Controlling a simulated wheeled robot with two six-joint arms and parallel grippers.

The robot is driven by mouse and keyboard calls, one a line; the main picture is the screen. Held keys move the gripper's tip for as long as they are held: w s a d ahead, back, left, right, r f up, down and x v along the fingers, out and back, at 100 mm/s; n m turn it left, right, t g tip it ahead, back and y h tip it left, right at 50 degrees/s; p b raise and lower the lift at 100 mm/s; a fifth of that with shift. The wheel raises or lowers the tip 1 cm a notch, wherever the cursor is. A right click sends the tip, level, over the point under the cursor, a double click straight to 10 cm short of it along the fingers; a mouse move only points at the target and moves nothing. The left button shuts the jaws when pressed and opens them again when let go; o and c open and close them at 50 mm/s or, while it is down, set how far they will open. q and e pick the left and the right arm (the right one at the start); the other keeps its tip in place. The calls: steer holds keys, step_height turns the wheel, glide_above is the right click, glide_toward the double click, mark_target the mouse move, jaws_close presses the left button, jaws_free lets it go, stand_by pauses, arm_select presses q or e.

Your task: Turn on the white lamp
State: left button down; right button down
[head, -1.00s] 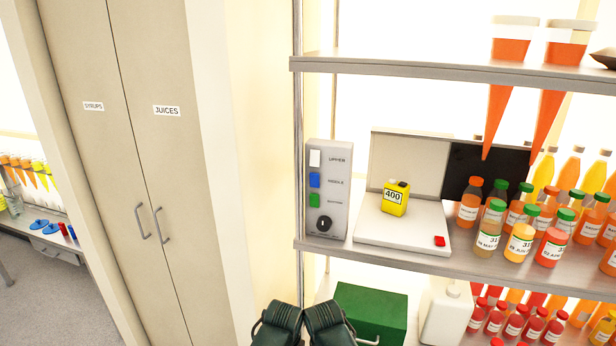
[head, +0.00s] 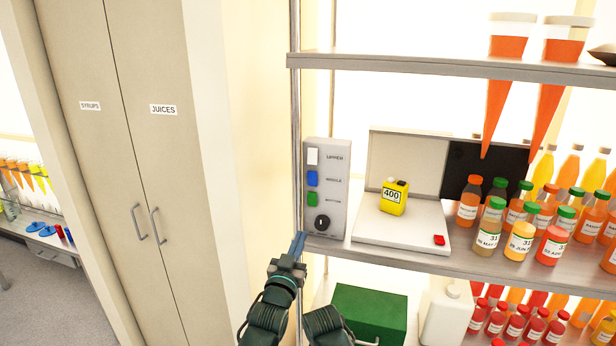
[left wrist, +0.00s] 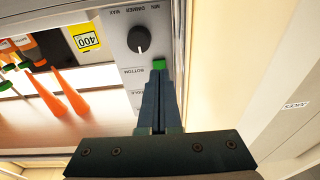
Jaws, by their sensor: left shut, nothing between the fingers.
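A grey control panel (head: 339,190) stands at the left end of the middle shelf. It has a white button (head: 313,157) marked UPPER, a blue button (head: 312,178), a green button (head: 312,199) and a black knob (head: 322,222). My left gripper (head: 300,236) is shut and empty, its blue fingers pointing up by the panel's lower left corner. In the left wrist view the fingertips (left wrist: 159,88) overlap the panel near the green button (left wrist: 159,64); I cannot tell if they touch. The fingers hide the white and blue buttons there. I cannot make out a lamp. My right gripper is not in view.
A white scale (head: 405,225) with a yellow container (head: 394,197) stands right of the panel. Several juice bottles crowd the shelf further right. A metal post (head: 297,150) runs just left of the panel. A green box (head: 370,312) sits below.

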arm_select(q)
steer(key=s+a+r+t+h, duration=0.1)
steer(key=s+r+t, duration=0.3)
steer(key=r, duration=0.5)
steer(key=shift+a+r+t+h, duration=0.2)
steer(key=shift+t+h, duration=0.3)
steer(key=shift+h, duration=0.3)
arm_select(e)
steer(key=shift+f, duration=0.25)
arm_select(q)
steer(key=shift+r, duration=0.15)
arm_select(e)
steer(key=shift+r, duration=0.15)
